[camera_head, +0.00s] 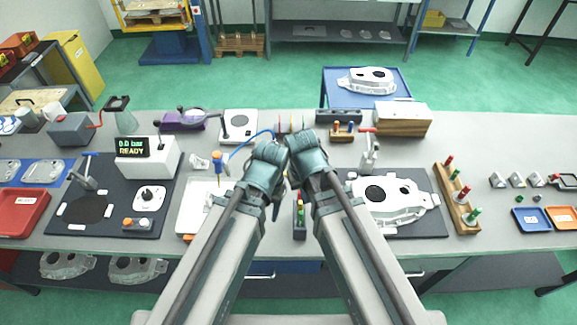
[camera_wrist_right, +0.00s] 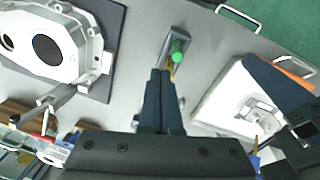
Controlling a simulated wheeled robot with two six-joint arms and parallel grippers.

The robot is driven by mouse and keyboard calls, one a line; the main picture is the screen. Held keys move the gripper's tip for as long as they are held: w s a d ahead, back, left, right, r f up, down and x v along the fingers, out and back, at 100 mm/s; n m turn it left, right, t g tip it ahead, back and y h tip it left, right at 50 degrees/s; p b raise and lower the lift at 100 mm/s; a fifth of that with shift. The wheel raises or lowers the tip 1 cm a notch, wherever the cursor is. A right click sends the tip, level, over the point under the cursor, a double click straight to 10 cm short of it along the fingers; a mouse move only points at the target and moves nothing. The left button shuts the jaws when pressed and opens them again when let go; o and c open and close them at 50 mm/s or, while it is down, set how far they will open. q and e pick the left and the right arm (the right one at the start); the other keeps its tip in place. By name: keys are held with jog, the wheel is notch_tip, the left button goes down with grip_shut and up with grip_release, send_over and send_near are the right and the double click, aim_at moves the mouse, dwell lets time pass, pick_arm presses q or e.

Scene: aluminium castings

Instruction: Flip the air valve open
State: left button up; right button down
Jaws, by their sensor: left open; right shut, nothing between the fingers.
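A narrow grey block with a green knob (camera_head: 300,218) lies near the table's front edge, between my forearms. It looks like the air valve, but I cannot tell for sure. In the right wrist view its green knob (camera_wrist_right: 180,46) shows just beyond my right fingertips, with a small yellow part beside it. My right gripper (camera_wrist_right: 160,72) is shut and empty, its tips close to the block; I cannot tell whether they touch. My left gripper (camera_head: 276,190) is open, to the left of the block. The display box (camera_head: 148,157) at the left reads "0.0 bar READY".
A white tray (camera_head: 190,215) lies left of the block. A casting (camera_head: 400,202) rests on a dark mat at the right, beside a wooden rack (camera_head: 446,190) of coloured plugs. A blue hose (camera_head: 247,141) runs behind my left gripper. Bare table surrounds the block.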

pick_arm(q)
notch_tip(320, 180, down, 2)
jog(key=shift+f+b, duration=0.25)
jog(key=shift+b, duration=0.9)
pick_arm(e)
jog(key=w+a+m+t, duration=0.1)
jog(key=w+a, duration=0.1)
jog(key=w, duration=0.8)
jog(key=w+a+f+m+t+y, duration=0.1)
jog(key=w+a+m+t, duration=0.1)
jog(key=w, duration=0.9)
jog(key=shift+a+f, duration=0.2)
jog(key=shift+a, duration=0.3)
pick_arm(q)
jog(key=shift+f, duration=0.15)
pick_arm(e)
jog(key=shift+f, duration=0.15)
